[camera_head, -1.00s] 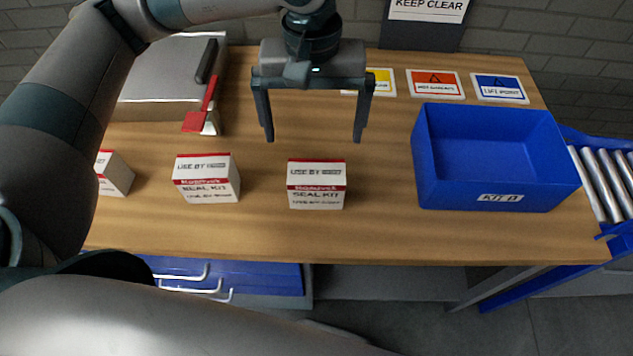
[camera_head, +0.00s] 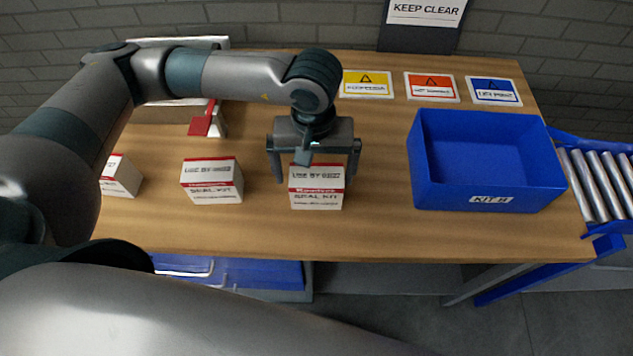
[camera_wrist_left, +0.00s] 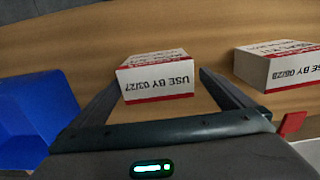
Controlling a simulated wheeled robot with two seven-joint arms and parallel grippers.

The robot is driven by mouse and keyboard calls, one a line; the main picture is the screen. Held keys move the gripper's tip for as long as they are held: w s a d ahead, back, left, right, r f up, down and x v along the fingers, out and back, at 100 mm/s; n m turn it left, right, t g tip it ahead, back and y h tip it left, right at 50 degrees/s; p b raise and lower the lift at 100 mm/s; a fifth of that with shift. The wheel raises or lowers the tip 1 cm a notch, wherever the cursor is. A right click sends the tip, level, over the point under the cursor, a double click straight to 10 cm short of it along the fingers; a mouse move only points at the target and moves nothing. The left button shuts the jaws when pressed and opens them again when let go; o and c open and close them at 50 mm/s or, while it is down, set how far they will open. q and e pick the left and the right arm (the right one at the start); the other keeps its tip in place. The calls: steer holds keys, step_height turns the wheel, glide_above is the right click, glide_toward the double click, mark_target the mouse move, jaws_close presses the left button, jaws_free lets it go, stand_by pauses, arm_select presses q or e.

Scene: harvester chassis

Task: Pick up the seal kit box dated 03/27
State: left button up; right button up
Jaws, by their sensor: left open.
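The seal kit box marked USE BY 03/27 (camera_wrist_left: 156,78) is white with red bands and sits between the fingers in the left wrist view. In the head view this box (camera_head: 317,188) stands on the table at the middle. My left gripper (camera_head: 315,178) is open, with its fingers on either side of the box's top. I cannot tell whether they touch it. A second seal kit box (camera_head: 212,182) stands to the left; in the left wrist view a box (camera_wrist_left: 278,65) reads USE BY 06/28. A third box (camera_head: 120,176) is at far left, its date unreadable. My right gripper is not in view.
A blue bin (camera_head: 490,198) labelled KIT stands at the right of the wooden table (camera_head: 380,235). Yellow, orange and blue sign cards lie at the back. A red-and-white item (camera_head: 203,122) is at the back left. A roller conveyor (camera_head: 600,180) is beyond the right edge.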

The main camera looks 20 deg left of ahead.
arm_select(q)
steer(key=shift+d+f+p, duration=0.2)
steer(key=shift+f+p, duration=0.8)
steer(key=shift+p, duration=0.15)
step_height(320, 180, down, 2)
steer(key=shift+f+p, duration=0.1)
steer(key=shift+p, duration=0.35)
steer(key=shift+f, duration=0.5)
steer(key=c, duration=1.1)
steer(key=shift+w+r, duration=0.1)
steer(key=shift+r, duration=0.05)
